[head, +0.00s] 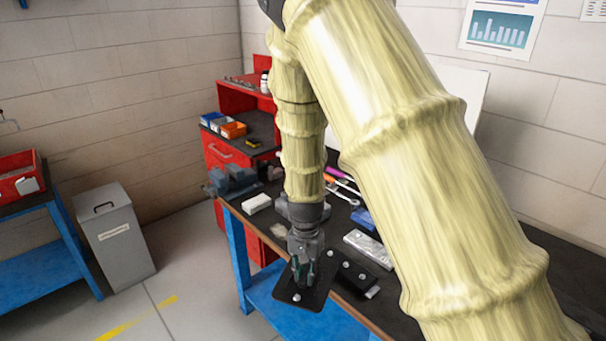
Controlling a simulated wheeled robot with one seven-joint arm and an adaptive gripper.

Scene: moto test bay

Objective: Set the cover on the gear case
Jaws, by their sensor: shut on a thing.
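My gripper (302,276) is shut on a flat black plate with rounded corners, which looks like the cover (316,298). It points down and holds the plate at the bench's front edge, partly out over the blue lower shelf. A pale bolt head or stud shows on the plate. Just right of the plate is a dark block with bright round studs (354,276) on the bench; it may be the gear case, but I cannot tell for sure. Whether plate and block touch is unclear. My arm hides part of the bench.
The dark-topped workbench (262,219) carries a white block (257,203), a silver rectangular piece (368,249), a blue item (363,219) and coloured-handled tools (340,186). A vise (231,178) stands at its left end. Open floor lies left, with a grey bin (115,237).

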